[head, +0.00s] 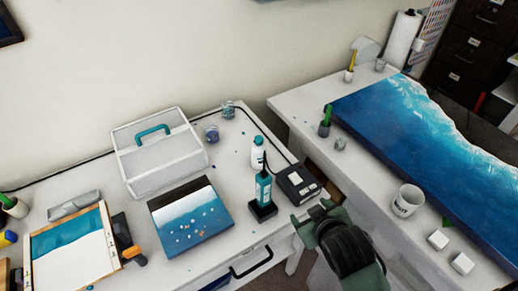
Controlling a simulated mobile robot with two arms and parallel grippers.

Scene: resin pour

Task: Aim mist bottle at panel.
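A white bottle with a blue label (257,156) stands upright on the left white table; it may be the mist bottle, but I cannot see its nozzle clearly. In front of it, a teal upright tool with a dark tip (263,187) stands on a black base. A small blue, white and black panel with pale spots (190,222) lies flat to their left. A large blue ocean panel (425,150) lies on the right table. My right arm's green and black end (325,220) is at the lower middle, apart from the bottles; its fingertips are not clear. My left gripper is out of view.
A black device (297,184) sits at the left table's right edge. A white case with teal handle (158,152) stands behind the small panel. A white cup (407,200) and two white blocks (438,240) are on the right table's front. A gap separates the tables.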

